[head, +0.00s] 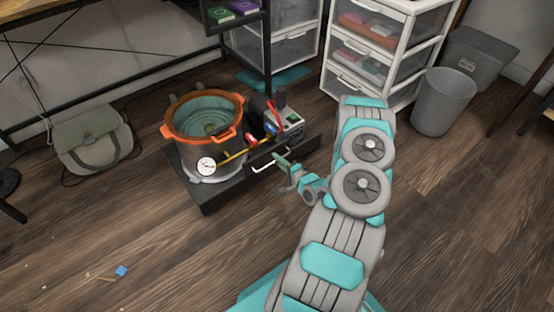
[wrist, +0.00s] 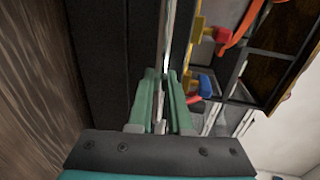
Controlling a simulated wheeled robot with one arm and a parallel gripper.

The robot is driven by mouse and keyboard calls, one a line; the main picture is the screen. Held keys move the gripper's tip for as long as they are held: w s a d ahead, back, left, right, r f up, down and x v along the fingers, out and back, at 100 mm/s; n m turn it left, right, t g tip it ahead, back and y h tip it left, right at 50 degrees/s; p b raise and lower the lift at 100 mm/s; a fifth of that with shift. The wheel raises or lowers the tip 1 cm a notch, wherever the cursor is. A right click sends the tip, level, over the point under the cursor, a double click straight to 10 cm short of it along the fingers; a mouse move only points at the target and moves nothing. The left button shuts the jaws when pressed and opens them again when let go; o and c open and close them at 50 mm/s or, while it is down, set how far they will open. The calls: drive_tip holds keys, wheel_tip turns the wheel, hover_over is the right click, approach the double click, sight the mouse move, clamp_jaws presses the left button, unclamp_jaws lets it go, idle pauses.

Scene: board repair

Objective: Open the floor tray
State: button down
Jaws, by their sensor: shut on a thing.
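The floor tray (head: 212,197) is a low black tray on the wooden floor, under a steel pot (head: 205,155) with an orange rim and a small pump (head: 288,122). A thin pale metal handle (head: 263,169) sticks out from its front side. My gripper (head: 281,161) is at the right part of this handle. In the wrist view, the green fingers of my gripper (wrist: 163,88) are shut on the metal bar of the handle (wrist: 165,42), beside a black panel (wrist: 108,60). My fingers hide the gripped part. I cannot tell how far the tray is out.
A green-grey bag (head: 92,138) lies on the floor at left. White drawer units (head: 375,55) and grey bins (head: 443,102) stand at the back right. A small blue piece (head: 121,270) and crumbs lie at front left. The floor before the tray is mostly clear.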

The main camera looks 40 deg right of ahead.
drive_tip(key=shift+d, duration=0.1)
drive_tip(key=c, duration=1.1)
unclamp_jaws()
drive_tip(key=shift+v, duration=3.9)
